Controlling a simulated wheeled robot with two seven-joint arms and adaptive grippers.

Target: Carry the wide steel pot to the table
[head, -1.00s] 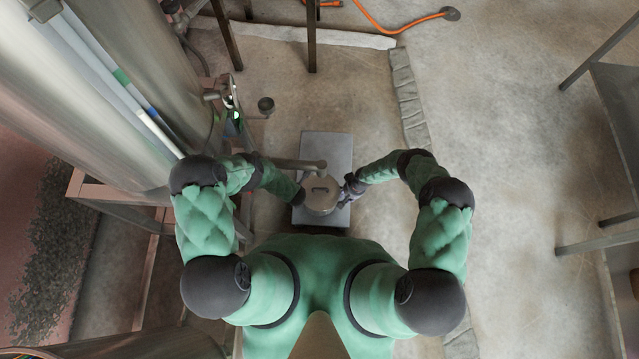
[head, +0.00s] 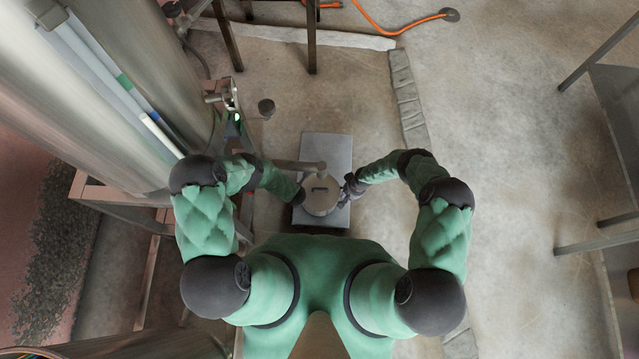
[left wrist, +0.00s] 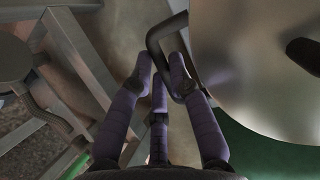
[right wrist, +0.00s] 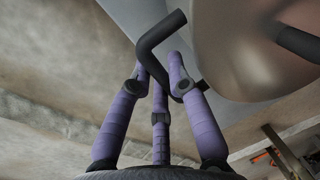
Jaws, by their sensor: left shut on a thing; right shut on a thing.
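The wide steel pot (head: 321,203), with a dark handle on top, is in the lower middle of the head view, over the grey platform (head: 338,148). My left gripper (head: 299,197) is at its left side. In the left wrist view its purple fingers (left wrist: 163,68) are shut around a dark side handle (left wrist: 153,38) of the pot (left wrist: 235,65). My right gripper (head: 349,187) is at its right side. In the right wrist view its fingers (right wrist: 160,75) are shut on the opposite dark handle (right wrist: 157,38) of the pot (right wrist: 232,50). I cannot tell whether the pot touches the platform.
A metal spout (head: 300,165) reaches in beside the pot from the left. Large steel tanks (head: 105,110) and a metal frame (head: 125,200) stand left. A dark table-like structure (head: 617,95) is at the right edge. Open concrete floor (head: 500,170) lies between.

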